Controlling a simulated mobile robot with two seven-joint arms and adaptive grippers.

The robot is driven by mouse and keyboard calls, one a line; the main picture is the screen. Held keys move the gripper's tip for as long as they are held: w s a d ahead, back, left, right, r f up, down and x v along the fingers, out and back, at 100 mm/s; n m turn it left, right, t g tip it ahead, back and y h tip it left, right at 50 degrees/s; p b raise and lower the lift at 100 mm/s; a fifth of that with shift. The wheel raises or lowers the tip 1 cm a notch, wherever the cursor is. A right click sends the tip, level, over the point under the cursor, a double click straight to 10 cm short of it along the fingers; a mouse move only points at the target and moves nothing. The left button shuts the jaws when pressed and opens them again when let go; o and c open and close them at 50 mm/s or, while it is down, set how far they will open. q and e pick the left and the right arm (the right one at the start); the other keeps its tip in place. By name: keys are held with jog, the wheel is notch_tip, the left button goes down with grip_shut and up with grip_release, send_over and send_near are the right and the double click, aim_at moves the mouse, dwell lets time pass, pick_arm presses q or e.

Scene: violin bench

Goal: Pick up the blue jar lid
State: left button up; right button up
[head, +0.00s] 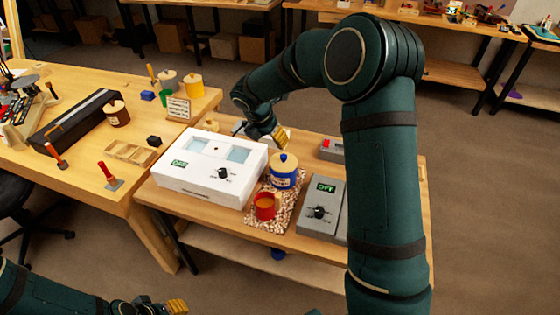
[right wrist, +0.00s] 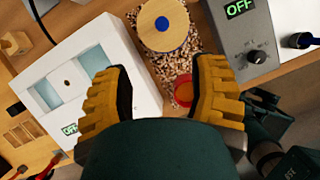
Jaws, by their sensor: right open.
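The blue jar (head: 284,179) stands upright on a speckled mat. Its lid (head: 285,162) is on top, pale wood with a blue knob. In the right wrist view the lid (right wrist: 160,38) shows from above at the top middle, beyond the fingertips. My right gripper (head: 280,136) is open and empty, behind and above the blue jar in the head view. In the right wrist view its yellow fingers (right wrist: 163,82) stand wide apart, and the lid is not between them. My left gripper (head: 160,306) is at the bottom edge, partly cut off; its opening is unclear.
A red jar (head: 265,206) stands on the speckled mat (head: 284,213) close to the blue jar. A white box (head: 208,180) with light panels is left of them, and a grey device (head: 321,208) reading OFF is right. A workbench (head: 85,185) with tools stands at the left.

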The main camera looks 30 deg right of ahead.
aim_at(283, 157)
jog(key=x, duration=0.4)
jog(key=b+x, duration=0.1)
jog(key=x, duration=0.4)
jog(key=b+x, duration=0.1)
jog(key=x, duration=0.3)
jog(key=shift+d+f, duration=0.2)
jog(key=shift+d, duration=0.35)
jog(key=shift+s, duration=0.1)
grip_shut()
